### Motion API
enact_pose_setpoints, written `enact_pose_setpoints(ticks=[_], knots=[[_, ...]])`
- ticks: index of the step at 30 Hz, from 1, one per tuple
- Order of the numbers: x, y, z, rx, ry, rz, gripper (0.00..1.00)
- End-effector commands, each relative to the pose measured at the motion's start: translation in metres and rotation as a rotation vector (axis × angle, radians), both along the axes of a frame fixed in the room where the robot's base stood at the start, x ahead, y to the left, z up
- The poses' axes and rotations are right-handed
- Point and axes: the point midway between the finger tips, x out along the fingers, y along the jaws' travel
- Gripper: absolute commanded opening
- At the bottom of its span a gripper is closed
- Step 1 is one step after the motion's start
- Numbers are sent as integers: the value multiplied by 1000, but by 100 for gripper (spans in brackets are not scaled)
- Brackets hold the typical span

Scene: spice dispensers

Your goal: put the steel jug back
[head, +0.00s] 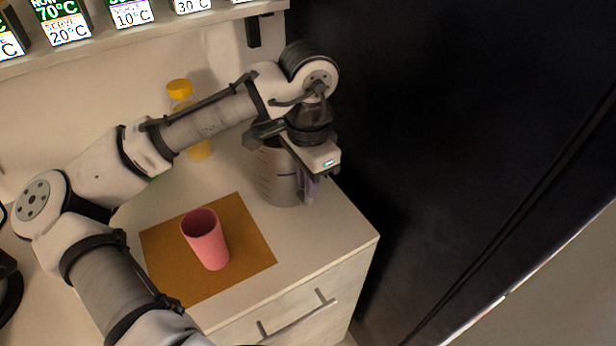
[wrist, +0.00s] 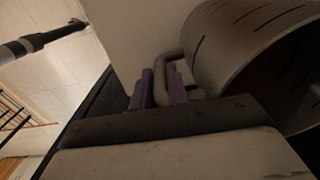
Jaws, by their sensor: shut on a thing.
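The steel jug (head: 277,180) is a grey cylinder with marks on its side, at the back right of the counter in the head view. My arm partly covers its top. In the wrist view the jug (wrist: 240,45) fills the upper right, with its open mouth to the right and dark marks inside. My gripper (head: 311,188) is at the jug's right side. In the wrist view its purple fingers (wrist: 163,88) are shut on the jug's handle (wrist: 166,66). I cannot tell whether the jug's base touches the counter.
A pink cup (head: 207,243) stands on a brown mat (head: 255,254) left of and in front of the jug. A yellow-capped bottle (head: 181,93) stands behind my arm. A shelf (head: 150,30) with display cards runs above. A tall dark panel (head: 430,130) borders the counter's right side.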

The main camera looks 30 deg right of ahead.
Motion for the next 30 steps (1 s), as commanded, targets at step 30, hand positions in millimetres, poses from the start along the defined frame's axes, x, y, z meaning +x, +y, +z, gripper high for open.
enact_pose_setpoints(ticks=[30], knots=[[0, -1, 70, -2, -3, 0, 38]])
